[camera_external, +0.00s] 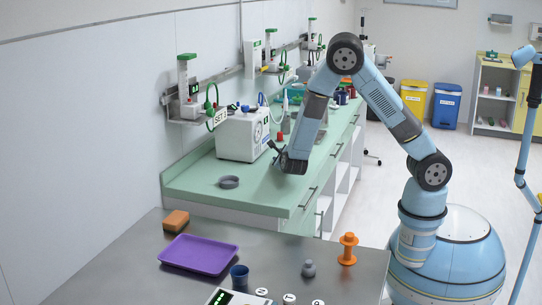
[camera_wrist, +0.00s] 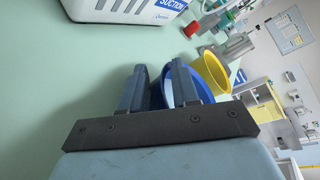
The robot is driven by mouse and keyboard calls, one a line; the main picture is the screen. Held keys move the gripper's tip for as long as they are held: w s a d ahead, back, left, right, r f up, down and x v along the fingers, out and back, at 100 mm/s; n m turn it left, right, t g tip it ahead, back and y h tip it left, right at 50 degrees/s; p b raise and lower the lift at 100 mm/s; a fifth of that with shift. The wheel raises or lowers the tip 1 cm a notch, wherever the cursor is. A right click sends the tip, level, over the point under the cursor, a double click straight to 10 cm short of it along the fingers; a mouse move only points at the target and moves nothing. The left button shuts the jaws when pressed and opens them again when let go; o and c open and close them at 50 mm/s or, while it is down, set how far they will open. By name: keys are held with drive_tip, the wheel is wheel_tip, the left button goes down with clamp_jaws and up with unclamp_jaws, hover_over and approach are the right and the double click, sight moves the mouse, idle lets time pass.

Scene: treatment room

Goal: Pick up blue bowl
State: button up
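In the wrist view a blue bowl (camera_wrist: 157,95) shows just beyond my fingers, partly hidden by them. Its blue rim shows between the fingers and past the right one. My gripper (camera_wrist: 158,72) has its two dark fingers apart, with the bowl's blue surface between and behind them; I cannot tell whether they touch it. In the external view my gripper (camera_external: 277,153) is low over the green counter (camera_external: 255,192), beside the white suction machine. The blue bowl cannot be made out there.
A yellow bowl (camera_wrist: 212,70) is close behind the blue one. The suction machine (camera_external: 242,134) stands beside my gripper. A grey ring-shaped dish (camera_external: 229,182) lies on the counter. The steel table (camera_external: 285,250) holds a purple tray (camera_external: 199,254) and a blue cup (camera_external: 239,276).

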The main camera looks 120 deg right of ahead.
clamp_jaws()
drive_tip(key=shift+f, duration=0.1)
